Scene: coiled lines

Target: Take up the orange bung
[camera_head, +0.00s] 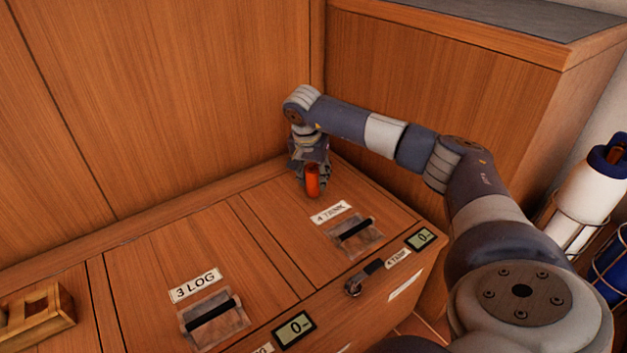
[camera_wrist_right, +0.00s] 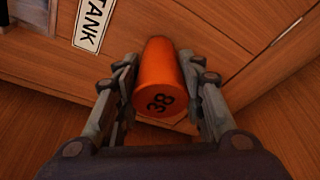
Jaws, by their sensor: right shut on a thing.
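The orange bung (camera_head: 313,180) is at the far right part of the wooden counter, near the "4 TANK" label, in the head view. In the right wrist view the bung (camera_wrist_right: 160,80) is a tapered orange cylinder marked "38" on the end facing the camera. My right gripper (camera_head: 311,172) is shut on it, with one finger on each side; the fingers also show in the wrist view (camera_wrist_right: 163,88). I cannot tell whether the bung touches the counter top. My left gripper is not in view.
The counter has a "3 LOG" label (camera_head: 195,285) and a "4 TANK" label (camera_head: 331,212), each beside a recessed handle. Small displays (camera_head: 294,330) sit along the front edge. A wooden crate (camera_head: 38,316) stands at left. Tall wood panels close the back and right. Bottles in wire racks (camera_head: 590,190) are at far right.

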